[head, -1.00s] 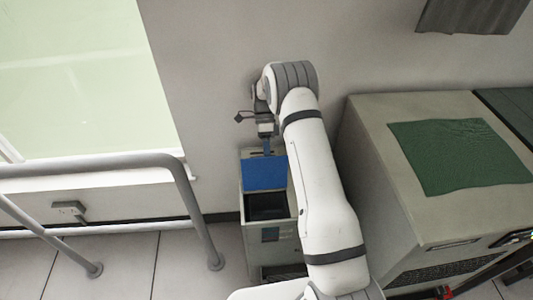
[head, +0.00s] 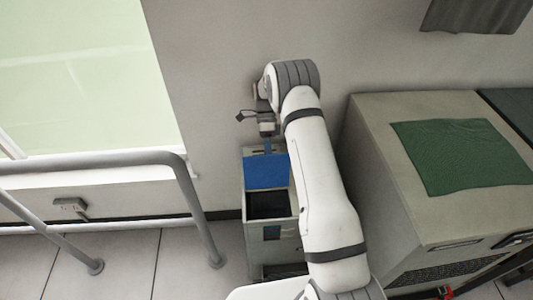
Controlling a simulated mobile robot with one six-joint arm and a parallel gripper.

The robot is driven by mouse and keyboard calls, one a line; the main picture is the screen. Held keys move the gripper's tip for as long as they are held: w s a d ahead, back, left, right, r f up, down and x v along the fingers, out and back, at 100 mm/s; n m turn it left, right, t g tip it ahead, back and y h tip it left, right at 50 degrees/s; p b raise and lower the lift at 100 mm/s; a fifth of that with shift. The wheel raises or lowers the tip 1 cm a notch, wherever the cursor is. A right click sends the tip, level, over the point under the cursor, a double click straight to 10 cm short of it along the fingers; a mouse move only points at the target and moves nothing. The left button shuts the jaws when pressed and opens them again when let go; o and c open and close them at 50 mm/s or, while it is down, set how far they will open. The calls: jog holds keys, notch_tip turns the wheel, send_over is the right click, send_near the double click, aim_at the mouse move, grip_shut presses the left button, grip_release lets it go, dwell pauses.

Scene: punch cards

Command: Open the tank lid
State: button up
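The tank appears to be the narrow grey cabinet (head: 285,247) standing against the wall, left of my arm. A blue panel (head: 265,172), which looks like its lid, lies at the back of the cabinet's top. A dark opening (head: 267,206) shows in front of the panel. I cannot tell whether the panel is tilted or flat. My gripper (head: 267,146) points down at the panel's back edge. The fingers are too small to read, and my arm hides the cabinet's right side.
A large grey cabinet (head: 375,205) with a green mat (head: 460,157) on top stands close to the right of my arm. A grey metal railing (head: 195,210) stands on the left, before a pale green window (head: 85,75). Tiled floor (head: 185,265) is bare between railing and tank.

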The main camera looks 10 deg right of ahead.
jog(key=shift+r, duration=0.1)
notch_tip(320, 180, up, 10)
dwell(0.4)
jog(key=s+d+r+n+t, duration=0.2)
jog(key=s+r+n+t, duration=0.3)
jog(key=s+r+n, duration=0.6)
jog(key=s+r+n+t, duration=0.2)
jog(key=s+n+t, duration=0.1)
jog(key=s, duration=0.5)
jog(key=s+d+r+n+t+p, duration=0.1)
jog(key=s+r+n+t, duration=0.1)
jog(key=s, duration=0.7)
jog(key=n+t, duration=0.1)
jog(key=n, duration=0.1)
jog(key=shift+s+r+n+h, duration=0.3)
jog(key=shift+r+n, duration=0.05)
jog(key=shift+n, duration=0.05)
